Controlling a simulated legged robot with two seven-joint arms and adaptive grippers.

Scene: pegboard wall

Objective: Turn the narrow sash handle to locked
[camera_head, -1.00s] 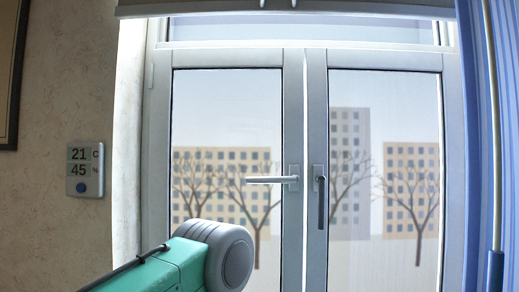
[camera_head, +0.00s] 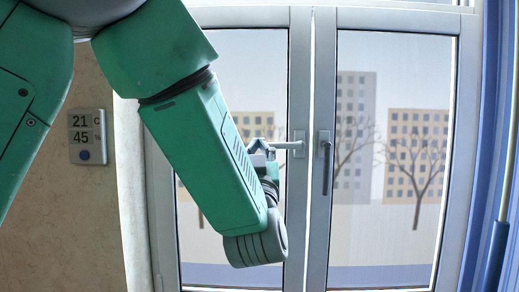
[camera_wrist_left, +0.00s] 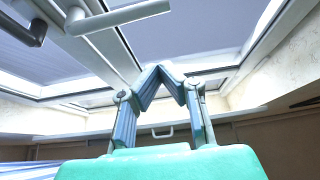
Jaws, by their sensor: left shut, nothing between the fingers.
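The window's left sash has a pale handle (camera_head: 290,146) that lies horizontal, its lever pointing left from its mount. My left gripper (camera_head: 260,146) is at the lever's free end in the head view and partly hides it. In the left wrist view the gripper's fingertips (camera_wrist_left: 160,68) meet and hold nothing; the pale handle (camera_wrist_left: 120,17) is at upper left, apart from them in the picture. The right sash has a dark handle (camera_head: 326,158) hanging vertical; it also shows in the wrist view (camera_wrist_left: 22,27). The sashes look nearly equal in width. My right gripper is out of view.
A wall display (camera_head: 87,136) reading 21 and 45 hangs left of the window. A blue curtain (camera_head: 497,90) and a rod (camera_head: 500,210) are at the right edge. My left arm covers much of the left sash. A cabinet with a small pull (camera_wrist_left: 162,134) shows in the wrist view.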

